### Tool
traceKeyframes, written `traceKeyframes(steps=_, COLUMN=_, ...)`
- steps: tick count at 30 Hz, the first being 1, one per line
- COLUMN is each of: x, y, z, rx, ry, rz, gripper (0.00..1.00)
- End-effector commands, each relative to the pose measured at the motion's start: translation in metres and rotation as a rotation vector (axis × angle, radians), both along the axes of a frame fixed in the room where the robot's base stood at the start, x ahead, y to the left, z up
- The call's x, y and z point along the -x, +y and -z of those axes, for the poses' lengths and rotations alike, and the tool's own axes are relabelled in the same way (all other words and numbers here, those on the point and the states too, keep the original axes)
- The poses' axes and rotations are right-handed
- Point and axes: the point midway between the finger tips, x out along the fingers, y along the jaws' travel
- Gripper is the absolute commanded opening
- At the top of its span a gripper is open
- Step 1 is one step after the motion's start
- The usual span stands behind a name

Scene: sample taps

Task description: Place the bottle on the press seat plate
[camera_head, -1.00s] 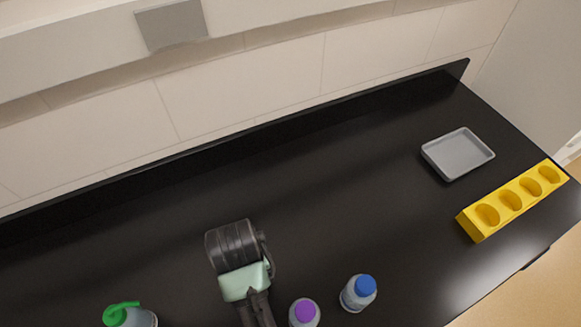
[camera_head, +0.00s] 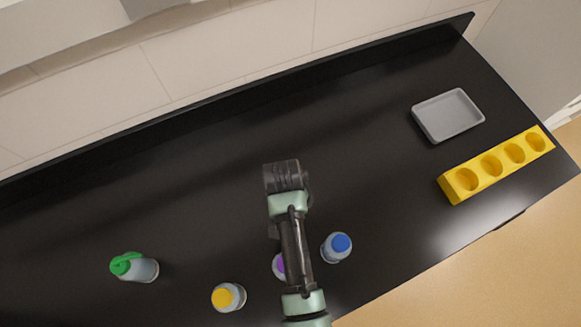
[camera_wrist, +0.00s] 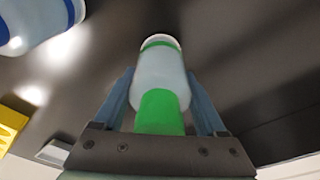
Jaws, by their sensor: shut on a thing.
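My gripper (camera_wrist: 160,73) is shut on a bottle (camera_wrist: 160,68) in the wrist view. The bottle has a pale body, a green cap on the gripper side and a green band near its far end. One finger lies on each side of it. In the head view my wrist is over the middle of the counter, and it hides the fingers and the held bottle. I cannot make out a press seat plate in either view.
A blue-capped bottle (camera_head: 337,247), a purple-capped one (camera_head: 279,265) partly behind my arm, a yellow-capped one (camera_head: 228,297) and a green-topped one (camera_head: 134,267) stand on the black counter (camera_head: 200,200). A grey tray (camera_head: 447,115) and yellow rack (camera_head: 495,165) are at right.

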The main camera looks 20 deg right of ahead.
Motion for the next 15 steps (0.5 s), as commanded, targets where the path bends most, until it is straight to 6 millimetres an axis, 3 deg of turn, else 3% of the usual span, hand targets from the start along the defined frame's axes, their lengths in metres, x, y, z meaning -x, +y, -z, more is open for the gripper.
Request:
traceKeyframes(steps=14, x=-0.0008, y=0.0000, z=0.0114, rx=0.001, ry=-0.002, rz=0.000, gripper=0.02)
traceKeyframes(steps=15, x=-0.0004, y=0.0001, z=0.0111, rx=0.000, ry=-0.001, rz=0.000, gripper=0.79)
